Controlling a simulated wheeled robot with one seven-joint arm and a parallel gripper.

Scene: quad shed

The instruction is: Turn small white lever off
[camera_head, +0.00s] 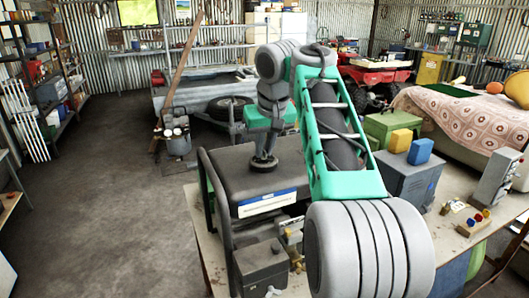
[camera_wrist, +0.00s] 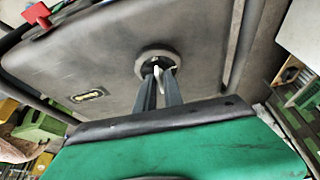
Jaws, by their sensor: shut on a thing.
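The small white lever (camera_wrist: 157,72) shows in the wrist view as a thin pale piece on a round grey base (camera_wrist: 151,55). The base sits on the broad dark grey face of a machine (camera_wrist: 105,65). My gripper (camera_wrist: 160,77) has its two dark fingers close together around the lever, shut on it. In the head view my gripper (camera_head: 263,158) points down onto the top of the dark machine (camera_head: 232,178), which stands on the table. The lever is hidden there by my gripper. Which way the lever is turned is hard to tell.
A red part (camera_wrist: 37,14) and a yellowish plate (camera_wrist: 88,95) are on or near the machine's face. A grey box with yellow (camera_head: 400,140) and blue (camera_head: 420,151) blocks stands right of my arm. The floor at left is clear.

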